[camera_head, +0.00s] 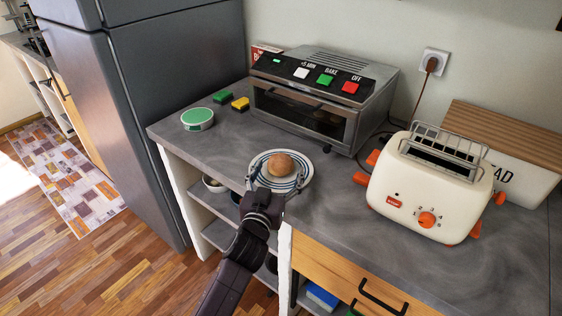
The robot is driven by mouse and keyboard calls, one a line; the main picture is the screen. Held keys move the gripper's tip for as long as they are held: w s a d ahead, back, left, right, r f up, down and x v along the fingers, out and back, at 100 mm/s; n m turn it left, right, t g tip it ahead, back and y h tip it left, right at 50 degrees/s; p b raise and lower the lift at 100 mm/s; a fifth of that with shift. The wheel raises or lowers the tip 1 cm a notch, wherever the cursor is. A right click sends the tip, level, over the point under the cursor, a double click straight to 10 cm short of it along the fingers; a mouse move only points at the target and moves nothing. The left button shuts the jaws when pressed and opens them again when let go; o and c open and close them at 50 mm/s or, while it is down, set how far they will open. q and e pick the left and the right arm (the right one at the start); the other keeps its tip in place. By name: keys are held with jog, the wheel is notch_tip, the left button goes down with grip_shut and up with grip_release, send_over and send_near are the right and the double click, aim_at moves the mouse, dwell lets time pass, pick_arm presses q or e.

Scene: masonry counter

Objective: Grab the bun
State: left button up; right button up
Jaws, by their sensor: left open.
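A round brown bun (280,164) sits on a white plate with blue rings (303,183) near the counter's front edge. My left gripper (272,178) is open at the front of the plate. Its fingers point toward the bun, one on the left side and one on the right. I cannot tell whether a finger touches the bun or plate. The bun rests on the plate, not held. My right gripper does not show.
A toaster oven (310,125) stands behind the plate. A cream toaster (410,205) and a bread box (520,185) are to the right. A green round tin (197,119) and green and yellow sponges (240,103) lie left. Open shelves and a drawer (345,275) are below.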

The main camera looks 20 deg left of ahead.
aim_at(281, 161)
pick_arm(q)
jog(key=shift+w+a+f, duration=0.15)
jog(key=shift+w, duration=0.3)
jog(key=shift+w+a+f, duration=0.1)
jog(key=shift+w+f, duration=0.05)
jog(key=shift+w, duration=0.3)
jog(key=w, duration=0.3)
jog(key=shift+a+f+p, duration=0.25)
jog(key=shift+f+p, duration=0.1)
jog(key=shift+w, duration=0.35)
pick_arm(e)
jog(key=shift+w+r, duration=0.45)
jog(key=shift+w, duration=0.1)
pick_arm(q)
jog(key=c, duration=1.1)
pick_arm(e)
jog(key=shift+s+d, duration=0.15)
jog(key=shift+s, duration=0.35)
